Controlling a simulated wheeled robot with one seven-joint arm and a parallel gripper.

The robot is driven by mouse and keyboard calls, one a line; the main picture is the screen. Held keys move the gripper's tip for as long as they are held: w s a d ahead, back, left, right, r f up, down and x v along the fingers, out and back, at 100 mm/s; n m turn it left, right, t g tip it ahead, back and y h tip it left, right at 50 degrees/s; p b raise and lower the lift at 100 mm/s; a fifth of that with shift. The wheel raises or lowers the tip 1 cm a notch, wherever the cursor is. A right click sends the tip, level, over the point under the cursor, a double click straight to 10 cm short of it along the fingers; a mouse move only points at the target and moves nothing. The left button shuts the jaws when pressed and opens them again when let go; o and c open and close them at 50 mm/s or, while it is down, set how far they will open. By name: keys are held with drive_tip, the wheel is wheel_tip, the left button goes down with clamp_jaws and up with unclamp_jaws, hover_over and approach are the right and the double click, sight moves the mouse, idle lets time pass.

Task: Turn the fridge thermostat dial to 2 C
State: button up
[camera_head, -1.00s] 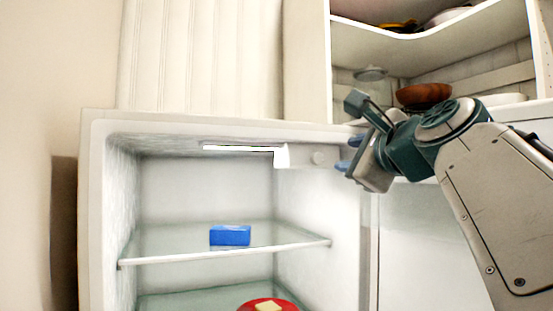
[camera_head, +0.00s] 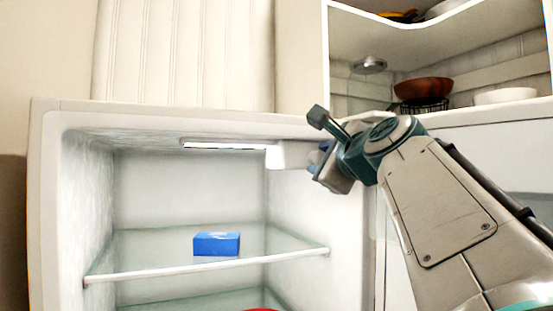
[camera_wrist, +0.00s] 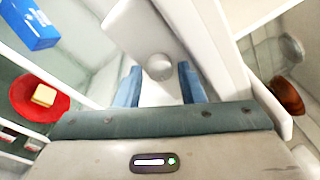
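The thermostat dial (camera_wrist: 159,66) is a small round grey-white knob on the white housing (camera_head: 290,154) at the upper right inside the open fridge (camera_head: 190,185). In the wrist view the dial lies ahead of my gripper (camera_wrist: 159,84), roughly centred between its two blue fingers. The fingers are spread apart, with nothing between them touching. In the head view my gripper (camera_head: 320,158) is at the housing's right end and hides the dial. No number on the dial can be read.
A blue box (camera_head: 216,244) sits on the glass shelf (camera_head: 150,272). A red plate (camera_wrist: 25,92) with a yellow block (camera_wrist: 44,96) is lower down. A corner shelf with a brown bowl (camera_head: 423,90) and a white bowl (camera_head: 505,96) stands at the right.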

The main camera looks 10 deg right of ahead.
drive_tip(key=shift+a, duration=0.1)
drive_tip(key=c, duration=0.7)
drive_tip(key=shift+m+p, duration=0.4)
drive_tip(key=shift+p, duration=0.05)
drive_tip(key=shift+r+m+p, duration=0.15)
drive_tip(key=shift+m+p, duration=0.65)
drive_tip(key=shift+m, duration=0.1)
drive_tip(key=m, duration=0.2)
drive_tip(key=shift+m+g+p, duration=0.3)
drive_tip(key=shift+g, duration=0.1)
drive_tip(key=m, duration=0.4)
drive_tip(key=shift+m+g+y, duration=0.4)
drive_tip(key=shift+m+y, duration=0.2)
drive_tip(key=shift+m, duration=1.2)
drive_tip(key=shift+f, duration=0.2)
